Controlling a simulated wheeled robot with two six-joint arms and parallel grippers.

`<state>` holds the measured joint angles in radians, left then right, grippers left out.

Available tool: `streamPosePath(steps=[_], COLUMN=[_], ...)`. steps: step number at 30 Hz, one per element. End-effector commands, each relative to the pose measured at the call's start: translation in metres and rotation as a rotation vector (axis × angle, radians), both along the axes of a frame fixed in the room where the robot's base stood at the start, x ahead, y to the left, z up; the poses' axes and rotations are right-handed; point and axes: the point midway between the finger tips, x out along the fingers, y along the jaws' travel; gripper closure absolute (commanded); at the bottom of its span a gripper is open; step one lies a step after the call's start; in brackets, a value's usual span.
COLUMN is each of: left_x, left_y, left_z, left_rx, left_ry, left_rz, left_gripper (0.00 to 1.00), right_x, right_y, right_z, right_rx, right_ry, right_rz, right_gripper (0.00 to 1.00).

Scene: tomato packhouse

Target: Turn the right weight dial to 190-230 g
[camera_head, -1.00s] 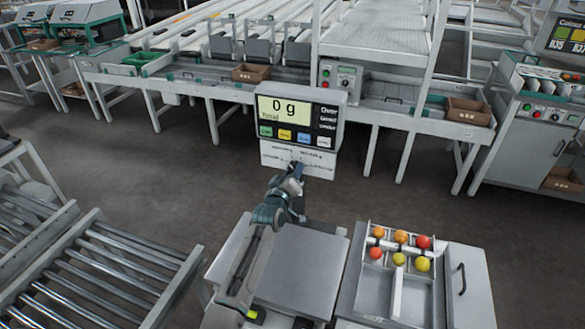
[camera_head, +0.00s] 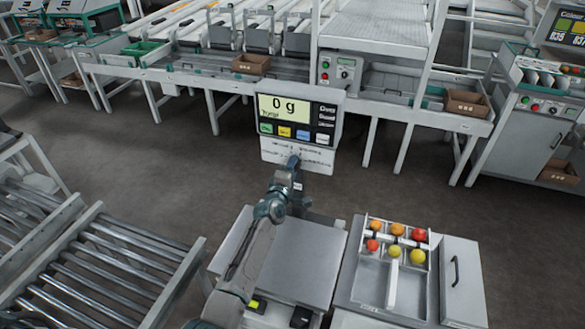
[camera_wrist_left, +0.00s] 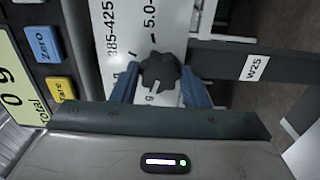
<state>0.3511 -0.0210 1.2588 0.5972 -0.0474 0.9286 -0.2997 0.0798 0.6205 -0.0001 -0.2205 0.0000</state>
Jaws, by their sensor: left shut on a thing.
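The scale's display head (camera_head: 298,118) reads 0 g, with a white dial panel (camera_head: 320,157) below it. My left gripper (camera_head: 294,160) reaches the middle of this panel and hides the dial there in the head view. In the left wrist view, a dark lobed dial knob (camera_wrist_left: 159,72) sits between the two blue-grey fingers of my left gripper (camera_wrist_left: 158,88), which is shut on it. Printed labels 385-425 and 5.0- show beside the knob; the rest of the scale markings and the pointer's setting are hidden or unclear. My right gripper is not in view.
The scale's flat plate (camera_head: 295,265) is empty below my left arm. A divided tray (camera_head: 372,285) with several tomatoes stands to its right. A roller conveyor (camera_head: 95,270) is at lower left. A dark post (camera_wrist_left: 240,60) lies close beside the fingers in the wrist view.

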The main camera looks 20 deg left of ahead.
Motion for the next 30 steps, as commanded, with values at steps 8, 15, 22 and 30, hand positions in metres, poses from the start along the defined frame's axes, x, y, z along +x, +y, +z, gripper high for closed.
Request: streamPosePath(steps=[8, 15, 22, 30], left_x=[-0.0004, -0.0004, -0.0003, -0.0006], left_y=[-0.0002, -0.0002, -0.0002, -0.0001], left_z=[-0.0012, -0.0013, -0.0011, -0.0003], left_rx=[-0.040, -0.043, -0.042, -0.041], left_ry=[0.003, 0.003, 0.003, 0.002], left_rz=[0.000, -0.001, -0.001, 0.000], left_gripper=[0.82, 0.82, 0.38, 0.38], right_x=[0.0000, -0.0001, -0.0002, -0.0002], right_y=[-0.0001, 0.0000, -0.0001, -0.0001], right_z=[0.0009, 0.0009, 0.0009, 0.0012], right_rx=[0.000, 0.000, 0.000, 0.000], right_ry=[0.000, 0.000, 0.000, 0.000], right_rz=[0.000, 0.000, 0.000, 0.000], right_gripper=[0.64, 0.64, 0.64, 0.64])
